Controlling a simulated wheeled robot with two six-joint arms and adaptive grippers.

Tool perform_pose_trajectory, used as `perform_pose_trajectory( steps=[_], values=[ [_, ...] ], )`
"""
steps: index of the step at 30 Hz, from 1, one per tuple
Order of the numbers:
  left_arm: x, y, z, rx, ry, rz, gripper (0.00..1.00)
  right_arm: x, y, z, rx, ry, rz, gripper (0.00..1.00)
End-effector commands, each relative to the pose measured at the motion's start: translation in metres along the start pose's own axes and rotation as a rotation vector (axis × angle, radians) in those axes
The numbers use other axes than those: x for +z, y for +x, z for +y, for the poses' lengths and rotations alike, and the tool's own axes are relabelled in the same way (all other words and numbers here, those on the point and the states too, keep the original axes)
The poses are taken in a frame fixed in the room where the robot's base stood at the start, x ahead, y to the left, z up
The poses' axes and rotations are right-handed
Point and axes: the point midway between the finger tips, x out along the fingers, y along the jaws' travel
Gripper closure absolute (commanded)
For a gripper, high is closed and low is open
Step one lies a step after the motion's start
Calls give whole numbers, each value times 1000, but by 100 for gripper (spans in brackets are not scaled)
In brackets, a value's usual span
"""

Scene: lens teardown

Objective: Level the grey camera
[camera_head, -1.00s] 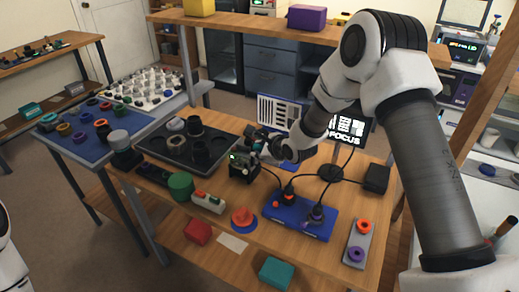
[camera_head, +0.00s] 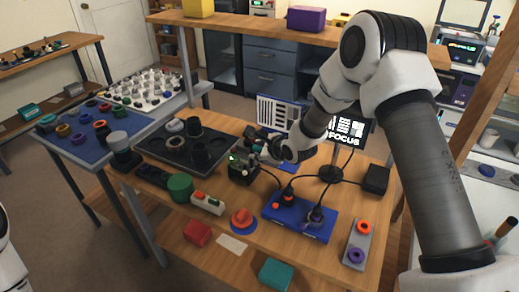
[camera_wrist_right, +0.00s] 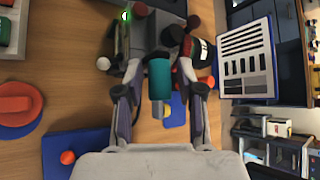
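The dark grey camera unit (camera_head: 241,171), with a small green light, stands near the middle of the bench and looks tilted in the head view. My right gripper (camera_head: 262,148) is at its upper right, against or very close to it. In the right wrist view the grey body (camera_wrist_right: 168,38) lies between the far ends of my right fingers (camera_wrist_right: 165,30). A teal cylinder (camera_wrist_right: 160,80) points back between the finger links, with gaps on both sides. The fingertips are partly hidden, so their contact is unclear. My left gripper is out of view.
A striped test chart (camera_head: 277,113) stands behind, beside the FOCUS screen (camera_head: 346,128). A blue box with cables (camera_head: 300,218) is in front to the right. A black tray (camera_head: 165,148) and green cylinder (camera_head: 180,186) lie to the left. A red-orange knob (camera_head: 242,217) stands in front.

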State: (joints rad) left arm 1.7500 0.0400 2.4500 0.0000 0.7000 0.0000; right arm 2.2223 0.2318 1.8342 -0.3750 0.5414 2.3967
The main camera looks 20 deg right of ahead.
Motion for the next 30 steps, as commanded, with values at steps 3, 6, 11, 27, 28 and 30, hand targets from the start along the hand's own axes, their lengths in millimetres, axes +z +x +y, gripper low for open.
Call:
perform_pose_trajectory(
  steps=[3,6,11,27,28,30],
  values=[
    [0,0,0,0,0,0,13,0,-2,-1,-2,1,0,67],
    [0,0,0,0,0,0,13,0,-13,-1,-2,3,0,67],
    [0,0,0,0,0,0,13,1,-51,-1,-2,5,-2,67],
    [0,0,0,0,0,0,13,1,-123,1,-2,-2,-1,67],
    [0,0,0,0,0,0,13,1,-123,1,-2,-2,-1,67],
    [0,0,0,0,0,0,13,1,-123,1,-2,-2,-1,67]
  ],
)
